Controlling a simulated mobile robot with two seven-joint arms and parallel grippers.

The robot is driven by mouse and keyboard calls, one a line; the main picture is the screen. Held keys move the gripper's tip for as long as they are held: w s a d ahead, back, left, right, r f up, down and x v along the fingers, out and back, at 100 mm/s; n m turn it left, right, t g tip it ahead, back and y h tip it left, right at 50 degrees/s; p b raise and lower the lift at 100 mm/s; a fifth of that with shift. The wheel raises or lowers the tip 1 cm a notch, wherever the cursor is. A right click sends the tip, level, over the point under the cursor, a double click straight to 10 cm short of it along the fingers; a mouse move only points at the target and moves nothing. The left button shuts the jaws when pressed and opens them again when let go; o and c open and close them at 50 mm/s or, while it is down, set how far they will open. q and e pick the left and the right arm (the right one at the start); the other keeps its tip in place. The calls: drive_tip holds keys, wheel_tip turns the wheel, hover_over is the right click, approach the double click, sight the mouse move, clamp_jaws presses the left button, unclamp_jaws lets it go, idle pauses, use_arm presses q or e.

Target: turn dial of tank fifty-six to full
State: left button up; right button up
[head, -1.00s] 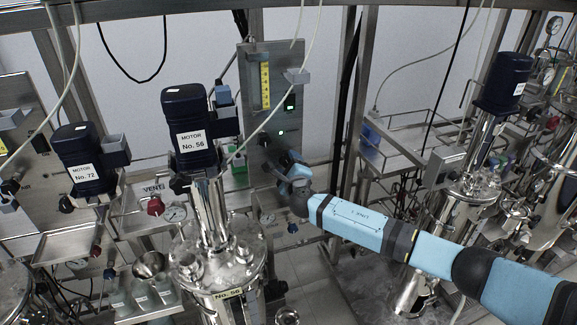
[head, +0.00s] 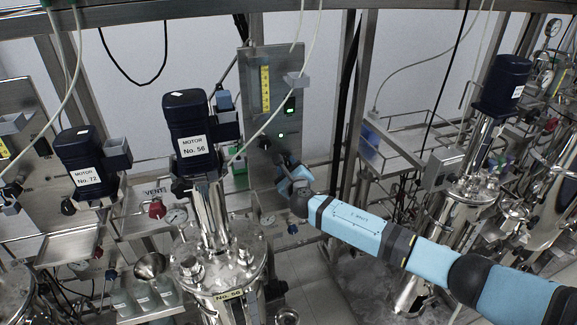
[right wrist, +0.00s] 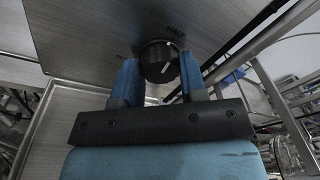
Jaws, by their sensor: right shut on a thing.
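Tank fifty-six (head: 222,278) is a steel vessel with a "No. 56" label, under a dark blue motor (head: 188,125) marked No. 56. A steel control panel (head: 258,130) stands behind it to the right. My right gripper (head: 284,164) is at the lower part of this panel. In the right wrist view the round black dial (right wrist: 156,58) with a white mark sits between the two blue fingers of the right gripper (right wrist: 159,80), which is shut on it. A "HALF" label shows above the dial; other lettering is partly hidden. My left gripper is out of view.
Motor No. 72 (head: 84,165) stands at the left. A red valve knob (head: 157,209) and a pressure gauge (head: 177,216) are left of tank fifty-six's column. A wire-railed steel shelf (head: 410,150) and another motor (head: 503,82) are to the right. Pale hoses hang across the panel.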

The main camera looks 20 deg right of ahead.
drive_tip(key=m, duration=0.2)
drive_tip(key=shift+m, duration=0.4)
drive_tip(key=m, duration=0.4)
drive_tip(key=shift+g+y+p, duration=0.3)
drive_tip(key=shift+y+p, duration=0.1)
drive_tip(key=m, duration=0.6)
drive_tip(key=shift+d+y, duration=0.1)
drive_tip(key=shift+y, duration=0.3)
drive_tip(key=m+b, duration=0.1)
drive_tip(key=m, duration=0.4)
drive_tip(key=shift+y, duration=0.3)
drive_tip(key=m+b, duration=0.1)
drive_tip(key=m, duration=0.4)
drive_tip(key=shift+d+y+b, duration=0.1)
drive_tip(key=shift+y+b, duration=0.2)
drive_tip(key=shift+m, duration=0.3)
drive_tip(key=o, duration=0.9)
